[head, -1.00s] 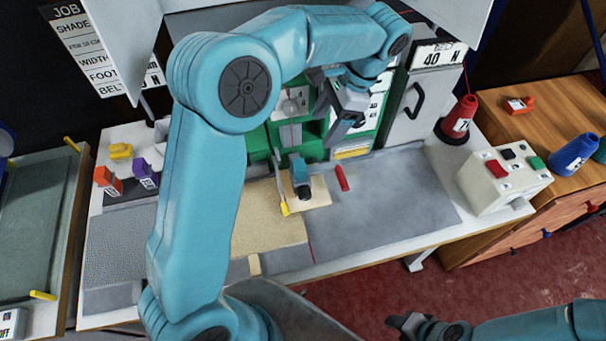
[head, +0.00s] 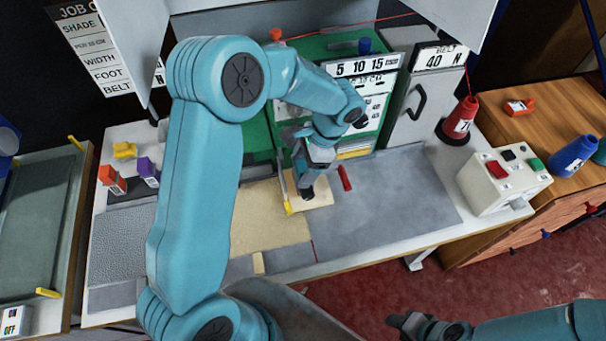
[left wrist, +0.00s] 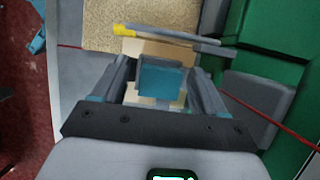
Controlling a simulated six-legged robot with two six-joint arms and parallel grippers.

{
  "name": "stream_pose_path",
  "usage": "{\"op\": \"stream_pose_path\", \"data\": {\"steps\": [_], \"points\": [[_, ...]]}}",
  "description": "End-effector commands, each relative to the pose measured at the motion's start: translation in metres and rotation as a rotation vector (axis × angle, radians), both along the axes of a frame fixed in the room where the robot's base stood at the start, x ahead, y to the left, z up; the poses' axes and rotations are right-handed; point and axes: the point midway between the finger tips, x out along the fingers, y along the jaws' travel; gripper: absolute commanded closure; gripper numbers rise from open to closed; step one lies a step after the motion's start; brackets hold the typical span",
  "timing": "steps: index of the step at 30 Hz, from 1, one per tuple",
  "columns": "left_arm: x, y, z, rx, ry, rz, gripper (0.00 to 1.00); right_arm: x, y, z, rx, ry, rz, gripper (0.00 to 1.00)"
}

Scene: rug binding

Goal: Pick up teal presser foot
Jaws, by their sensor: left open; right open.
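The teal presser foot (left wrist: 160,82) shows in the left wrist view between the two fingers of my left gripper (left wrist: 161,90). The fingers are apart, one on each side of it. I cannot tell whether they touch it. In the head view my left gripper (head: 309,178) points down over the light wooden block (head: 318,199) at the machine and mostly hides the foot. My right gripper (head: 408,323) is open and empty at the bottom right, away from the table.
A yellow-tipped lever (head: 287,207) stands just left of my left gripper. A red piece (head: 344,178) lies close on its right. The tan rug (head: 268,222) lies to the left. The grey table surface (head: 405,195) to the right is clear. A control box (head: 503,181) stands farther right.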

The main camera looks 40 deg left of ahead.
Motion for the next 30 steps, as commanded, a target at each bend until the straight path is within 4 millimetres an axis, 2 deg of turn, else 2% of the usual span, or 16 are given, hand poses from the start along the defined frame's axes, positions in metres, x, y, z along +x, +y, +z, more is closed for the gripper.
{"op": "stream_pose_path", "data": {"steps": [4, 5, 9, 10, 22, 26, 30], "points": [[0.0, 0.0, 0.0, 0.0, 0.0, 0.0, 0.28, 0.0, 0.0, 0.0, 0.0, 0.0, 0.0, 0.54], [0.0, 0.0, 0.0, 0.0, 0.0, 0.0, 0.34, 0.0, 0.0, 0.0, 0.0, 0.0, 0.0, 0.54], [0.0, 0.0, 0.0, 0.0, 0.0, 0.0, 0.8, 0.0, 0.0, 0.0, 0.0, 0.0, 0.0, 0.54], [0.0, 0.0, 0.0, 0.0, 0.0, 0.0, 0.88, 0.0, 0.0, 0.0, 0.0, 0.0, 0.0, 0.54], [0.001, 0.0, 0.008, 0.0, -0.002, 0.001, 0.88, 0.0, 0.0, -0.001, 0.0, 0.0, 0.0, 0.54], [0.001, 0.0, 0.024, 0.001, -0.005, 0.0, 0.88, 0.0, 0.0, -0.002, 0.0, 0.0, 0.0, 0.54], [0.001, 0.0, 0.05, 0.0, -0.005, 0.001, 0.88, 0.0, 0.0, -0.004, 0.0, 0.0, 0.0, 0.54]]}}
